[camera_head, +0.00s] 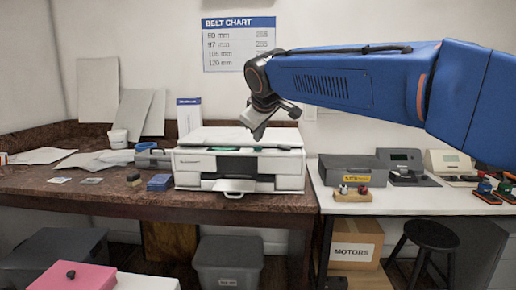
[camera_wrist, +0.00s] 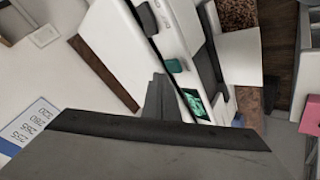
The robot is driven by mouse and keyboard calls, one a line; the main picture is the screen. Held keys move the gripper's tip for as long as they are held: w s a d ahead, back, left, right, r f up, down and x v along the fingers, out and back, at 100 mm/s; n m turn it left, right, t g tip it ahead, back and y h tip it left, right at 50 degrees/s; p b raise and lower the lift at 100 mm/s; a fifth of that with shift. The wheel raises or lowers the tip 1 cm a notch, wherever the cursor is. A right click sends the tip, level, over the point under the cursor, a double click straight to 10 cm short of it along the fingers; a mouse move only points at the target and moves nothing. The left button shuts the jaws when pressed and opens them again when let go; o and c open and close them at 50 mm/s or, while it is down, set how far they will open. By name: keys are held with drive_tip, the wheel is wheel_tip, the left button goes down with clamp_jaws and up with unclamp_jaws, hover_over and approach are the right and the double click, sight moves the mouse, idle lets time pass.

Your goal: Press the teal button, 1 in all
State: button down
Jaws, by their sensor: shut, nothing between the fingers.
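A white printer-like machine (camera_head: 290,167) stands on the brown bench, and it fills the upper middle of the wrist view (camera_wrist: 118,40). On its panel in the wrist view is a small teal button (camera_wrist: 174,66), beside a lit green screen (camera_wrist: 195,103). My gripper (camera_head: 257,134) is above the top of the machine, pointing down. In the wrist view my gripper (camera_wrist: 159,80) is shut and empty, and its tips appear just beside the teal button. I cannot tell whether they touch the machine. In the head view the button cannot be made out behind the gripper.
A grey case (camera_head: 352,168) and small devices stand on the white table at right. A blue block (camera_head: 159,182) and papers lie on the bench at left. A belt chart (camera_head: 238,44) hangs on the wall.

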drive_tip(key=shift+f, duration=0.2)
idle(0.6)
drive_tip(key=shift+f, duration=0.2)
